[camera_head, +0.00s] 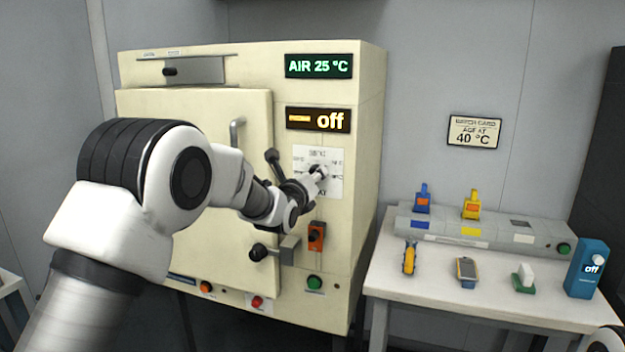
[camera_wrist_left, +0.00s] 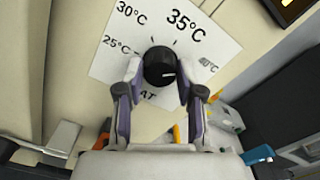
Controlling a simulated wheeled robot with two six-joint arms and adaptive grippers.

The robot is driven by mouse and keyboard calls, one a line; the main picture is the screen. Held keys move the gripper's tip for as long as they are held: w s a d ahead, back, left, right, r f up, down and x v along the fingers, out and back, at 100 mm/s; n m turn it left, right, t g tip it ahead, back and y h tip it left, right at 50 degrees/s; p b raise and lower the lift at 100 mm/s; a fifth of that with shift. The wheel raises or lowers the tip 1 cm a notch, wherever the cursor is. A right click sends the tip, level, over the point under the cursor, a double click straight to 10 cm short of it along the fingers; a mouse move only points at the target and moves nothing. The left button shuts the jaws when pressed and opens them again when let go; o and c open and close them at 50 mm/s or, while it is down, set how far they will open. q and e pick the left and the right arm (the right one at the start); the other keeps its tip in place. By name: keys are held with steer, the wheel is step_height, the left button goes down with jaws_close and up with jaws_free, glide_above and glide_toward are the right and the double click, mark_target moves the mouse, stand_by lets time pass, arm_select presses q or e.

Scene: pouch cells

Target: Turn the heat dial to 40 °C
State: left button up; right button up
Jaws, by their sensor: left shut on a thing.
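The black heat dial (camera_wrist_left: 160,62) sits on a white plate (camera_wrist_left: 105,62) marked 25, 30, 35 and 40 °C. Its white pointer line points to the right, roughly toward the 40 °C side; I cannot tell if it lines up exactly. My left gripper (camera_wrist_left: 162,74) has its fingers on either side of the dial and is shut on it. In the head view the left gripper (camera_head: 318,174) is at the plate on the cabinet front and hides most of the dial. My right gripper is not in view.
The cream cabinet (camera_head: 365,110) shows AIR 25 °C on a green display (camera_head: 319,66) and "off" on an amber one (camera_head: 318,119). A wall card (camera_head: 475,131) reads 40 °C.

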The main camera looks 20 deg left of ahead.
arm_select(q)
steer(key=shift+f, duration=0.15)
steer(key=o, duration=1.2)
steer(key=shift+c, duration=0.2)
steer(key=shift+s, duration=0.1)
steer(key=s, duration=1.1)
steer(key=shift+s+a, duration=0.15)
steer(key=shift+s, duration=0.25)
steer(key=shift+f, duration=0.1)
